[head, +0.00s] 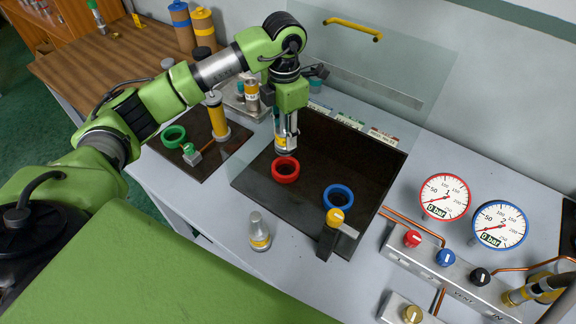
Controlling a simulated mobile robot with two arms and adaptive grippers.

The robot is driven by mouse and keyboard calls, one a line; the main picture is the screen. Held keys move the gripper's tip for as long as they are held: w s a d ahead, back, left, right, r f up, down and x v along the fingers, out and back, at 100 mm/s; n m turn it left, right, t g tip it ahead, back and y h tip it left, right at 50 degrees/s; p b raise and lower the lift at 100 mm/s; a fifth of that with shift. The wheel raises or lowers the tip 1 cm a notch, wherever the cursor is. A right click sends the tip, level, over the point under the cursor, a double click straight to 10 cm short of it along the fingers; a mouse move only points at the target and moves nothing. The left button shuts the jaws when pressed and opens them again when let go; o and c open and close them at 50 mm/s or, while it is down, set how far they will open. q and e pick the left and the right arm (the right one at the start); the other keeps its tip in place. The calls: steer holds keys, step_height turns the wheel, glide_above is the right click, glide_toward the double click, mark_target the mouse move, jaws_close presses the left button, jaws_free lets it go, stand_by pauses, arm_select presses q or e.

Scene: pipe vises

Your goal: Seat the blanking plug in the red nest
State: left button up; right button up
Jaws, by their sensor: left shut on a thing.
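The red nest (285,170) is a red ring with a dark opening on the black tray (310,215). My left gripper (288,132) points down just behind and above it. It is shut on a silver cylinder with a yellow band (282,144), which appears to be the blanking plug. The cylinder is roughly upright, and its lower end is close to the far rim of the red nest. I cannot tell whether they touch. The gripper fingers partly hide the cylinder. My right gripper is not in view.
A blue nest (338,196) sits right of the red one. A similar silver cylinder (259,233) stands in front of the tray. A black block with a yellow top (332,232) stands at the tray's front edge. A clear screen (375,80) rises behind. Gauges (445,197) are at right.

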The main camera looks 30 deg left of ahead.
mark_target(285, 151)
arm_select(q)
step_height(285, 151, down, 6)
steer(key=shift+r+p, duration=0.2)
steer(key=shift+p, duration=0.7)
steer(key=shift+f, duration=0.65)
step_height(285, 151, down, 2)
steer(key=shift+f+p, duration=0.1)
steer(key=shift+p, duration=0.55)
steer(key=shift+f, duration=0.3)
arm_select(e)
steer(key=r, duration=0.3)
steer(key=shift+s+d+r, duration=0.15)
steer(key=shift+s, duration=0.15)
arm_select(q)
steer(key=shift+f, duration=0.15)
steer(key=o, duration=0.9)
steer(key=shift+f, duration=0.1)
steer(key=o, duration=0.5)
steer(key=shift+c, duration=0.2)
